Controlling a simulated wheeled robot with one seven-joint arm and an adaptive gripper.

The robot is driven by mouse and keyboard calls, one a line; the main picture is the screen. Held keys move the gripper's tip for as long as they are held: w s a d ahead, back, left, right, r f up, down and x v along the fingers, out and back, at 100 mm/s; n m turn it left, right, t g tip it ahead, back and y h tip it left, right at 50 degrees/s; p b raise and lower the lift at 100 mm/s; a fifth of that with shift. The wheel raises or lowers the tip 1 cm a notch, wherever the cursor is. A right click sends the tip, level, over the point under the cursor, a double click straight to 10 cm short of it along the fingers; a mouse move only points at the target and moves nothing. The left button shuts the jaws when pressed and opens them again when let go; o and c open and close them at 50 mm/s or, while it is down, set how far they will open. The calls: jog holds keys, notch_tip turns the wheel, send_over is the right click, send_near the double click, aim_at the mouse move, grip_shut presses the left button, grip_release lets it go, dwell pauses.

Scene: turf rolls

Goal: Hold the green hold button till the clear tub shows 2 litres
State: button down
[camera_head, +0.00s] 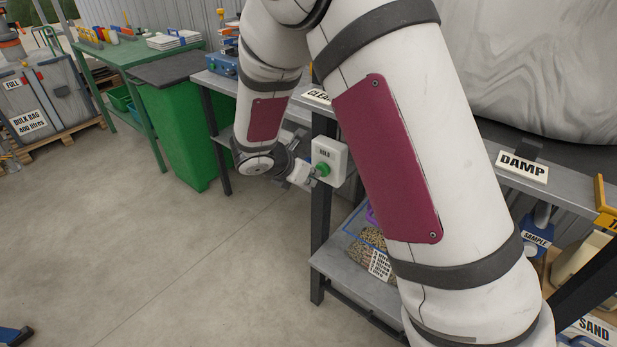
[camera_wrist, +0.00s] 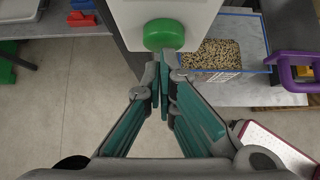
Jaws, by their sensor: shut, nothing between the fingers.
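The green hold button (camera_head: 322,169) sits on a white box (camera_head: 329,158) marked HOLD, fixed to a dark post of the bench. In the wrist view the round green button (camera_wrist: 164,34) is just beyond my fingertips. My gripper (camera_wrist: 163,62) is shut and empty, its tips together at the button's lower edge in that view. In the head view my gripper (camera_head: 309,176) is close beside the button; I cannot tell whether it touches or presses it. The clear tub cannot be made out, and no litre reading shows. A partly covered label beginning CLEA (camera_head: 317,96) is behind my arm.
A green bin (camera_head: 186,130) stands at left. The floor (camera_head: 150,250) in front is clear.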

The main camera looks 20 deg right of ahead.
jog(key=shift+w+d+r, duration=0.1)
jog(key=shift+w+d, duration=0.2)
jog(key=shift+d, duration=0.2)
jog(key=shift+w+d, duration=0.3)
jog(key=shift+d, duration=0.2)
jog(key=shift+w+d+r, duration=0.1)
jog(key=shift+d+r, duration=0.05)
jog(key=shift+d, duration=0.05)
dwell(1.4)
dwell(2.4)
jog(key=s+a+r, duration=0.6)
jog(key=a, duration=0.4)
jog(key=shift+s+r+p, duration=0.2)
jog(key=shift+r+p, duration=0.1)
dwell(1.0)
